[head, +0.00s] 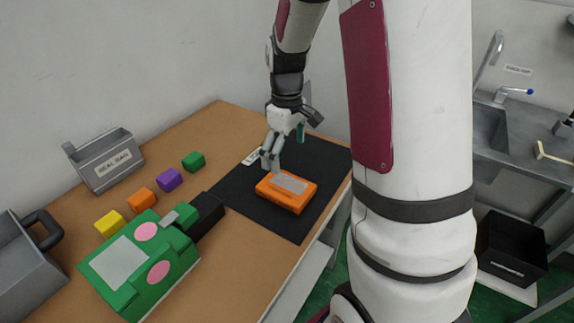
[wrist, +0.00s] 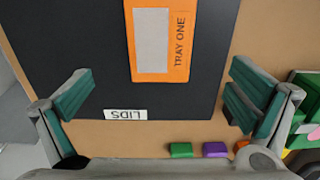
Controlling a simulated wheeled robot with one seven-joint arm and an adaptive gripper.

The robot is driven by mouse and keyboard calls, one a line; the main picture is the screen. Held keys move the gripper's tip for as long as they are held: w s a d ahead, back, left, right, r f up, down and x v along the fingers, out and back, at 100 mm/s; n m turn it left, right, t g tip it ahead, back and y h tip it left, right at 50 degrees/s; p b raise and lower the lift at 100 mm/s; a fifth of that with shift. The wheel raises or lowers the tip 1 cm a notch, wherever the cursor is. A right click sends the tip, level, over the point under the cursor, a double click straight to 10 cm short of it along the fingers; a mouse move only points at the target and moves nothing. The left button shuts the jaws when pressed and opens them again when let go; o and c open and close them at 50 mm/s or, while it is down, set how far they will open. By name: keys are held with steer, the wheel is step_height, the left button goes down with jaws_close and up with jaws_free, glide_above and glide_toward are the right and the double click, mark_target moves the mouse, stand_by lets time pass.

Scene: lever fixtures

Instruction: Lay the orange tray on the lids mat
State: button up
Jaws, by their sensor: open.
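The orange tray (head: 286,192) lies flat on the black lids mat (head: 318,165) on the table. In the wrist view the orange tray (wrist: 180,72) reads "TRAY ONE" beside a grey panel, and its far part is cut off by the top edge. The mat (wrist: 75,60) has a white "LIDS" label (wrist: 125,114) at its edge. My gripper (head: 271,160) is just behind the tray in the head view. In the wrist view its two teal fingertips (wrist: 160,95) are spread wide, with nothing held between them.
Left of the mat stand green (head: 194,161), purple (head: 169,179), orange (head: 141,199) and yellow (head: 110,223) blocks. A green box-like fixture (head: 140,262) with a black end stands at the front. A grey labelled bin (head: 105,160) is at the far left. The mat's right part is bare.

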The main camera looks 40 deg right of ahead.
steer(key=s+a+r+m+t, duration=0.1)
steer(key=s+a+r+m, duration=0.1)
steer(key=s+a+r, duration=0.8)
steer(key=s+a+r+m+t, duration=0.1)
steer(key=s+a+r, duration=0.1)
steer(key=s, duration=0.4)
steer(key=s+a+r+m+t, duration=0.1)
steer(key=s+a+r, duration=0.1)
steer(key=s, duration=0.5)
steer(key=shift+s+r, duration=0.3)
steer(key=shift+r, duration=0.05)
steer(key=shift+a, duration=0.1)
steer(key=shift+t, duration=0.6)
step_height(320, 180, up, 5)
steer(key=p, duration=0.4)
steer(key=shift+r, duration=0.2)
